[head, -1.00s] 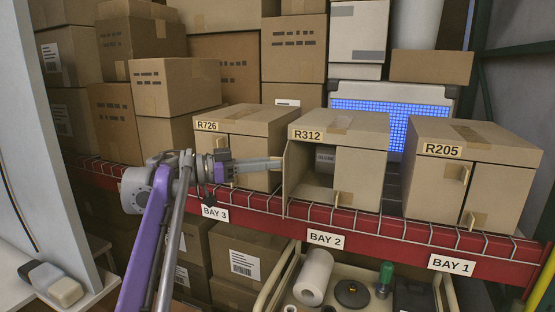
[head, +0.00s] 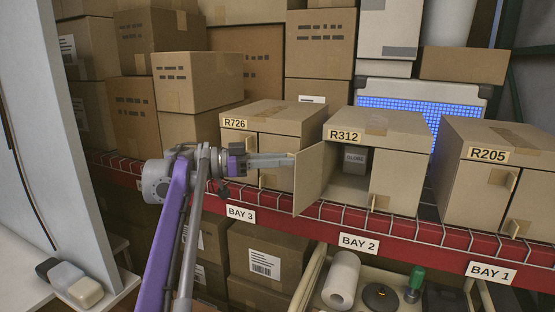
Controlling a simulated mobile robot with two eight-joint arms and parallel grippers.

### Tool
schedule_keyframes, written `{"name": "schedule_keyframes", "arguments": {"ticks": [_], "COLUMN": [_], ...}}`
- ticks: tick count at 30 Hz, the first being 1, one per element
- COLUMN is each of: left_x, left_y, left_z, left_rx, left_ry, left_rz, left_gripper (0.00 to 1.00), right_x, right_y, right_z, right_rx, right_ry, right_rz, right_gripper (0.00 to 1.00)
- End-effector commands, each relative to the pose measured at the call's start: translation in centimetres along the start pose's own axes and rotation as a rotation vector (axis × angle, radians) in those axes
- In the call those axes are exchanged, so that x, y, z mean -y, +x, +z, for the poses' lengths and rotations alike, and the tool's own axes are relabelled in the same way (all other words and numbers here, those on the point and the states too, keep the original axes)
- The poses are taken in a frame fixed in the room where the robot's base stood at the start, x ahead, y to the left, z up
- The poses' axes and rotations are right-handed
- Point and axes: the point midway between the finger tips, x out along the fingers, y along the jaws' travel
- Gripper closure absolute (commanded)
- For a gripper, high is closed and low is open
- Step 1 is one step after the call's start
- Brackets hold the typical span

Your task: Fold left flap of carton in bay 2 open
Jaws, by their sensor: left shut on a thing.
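The carton in bay 2 (head: 390,138), labelled R312, stands on the wire shelf with its front partly open. Its left flap (head: 311,180) is swung outward from the left edge and shows as a narrow upright panel. Its right flap (head: 393,188) is closed and has a small tab. A grey box marked GLOBE (head: 355,159) sits inside. My left gripper (head: 290,160) is shut at the left flap's upper outer edge, reaching in from the left in front of the R726 carton. Its fingertips are small here. My right gripper is not in view.
The bay 3 carton R726 (head: 270,118) stands close behind my left gripper. The bay 1 carton R205 (head: 492,165) is at the right, closed. Below the red shelf beam (head: 420,237) is a tray with a white roll (head: 341,280).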

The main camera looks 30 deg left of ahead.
Motion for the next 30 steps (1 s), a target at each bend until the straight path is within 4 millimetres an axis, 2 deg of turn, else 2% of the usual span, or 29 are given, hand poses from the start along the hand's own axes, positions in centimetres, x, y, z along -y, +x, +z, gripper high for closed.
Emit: {"name": "schedule_keyframes", "arguments": {"ticks": [1, 12, 13, 15, 30], "left_x": [0.43, 0.39, 0.39, 0.38, 0.42], "left_y": [0.36, 0.46, 0.46, 0.45, 0.29], "left_z": [-0.55, -0.55, -0.56, -0.56, -0.45], "left_rx": [-0.015, -0.015, -0.015, -0.015, -0.014], "left_ry": [-0.001, 0.000, 0.000, 0.000, -0.001], "left_rz": [-0.014, -0.012, -0.012, -0.011, -0.015], "left_gripper": [1.00, 1.00, 0.73, 0.64, 0.64], "right_x": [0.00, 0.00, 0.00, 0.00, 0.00], "right_y": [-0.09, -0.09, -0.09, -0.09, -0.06], "right_z": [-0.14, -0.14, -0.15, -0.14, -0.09], "right_rx": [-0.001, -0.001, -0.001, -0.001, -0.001], "right_ry": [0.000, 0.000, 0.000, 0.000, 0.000], "right_rz": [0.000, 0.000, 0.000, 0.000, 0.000], "right_gripper": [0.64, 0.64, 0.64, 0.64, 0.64]}}
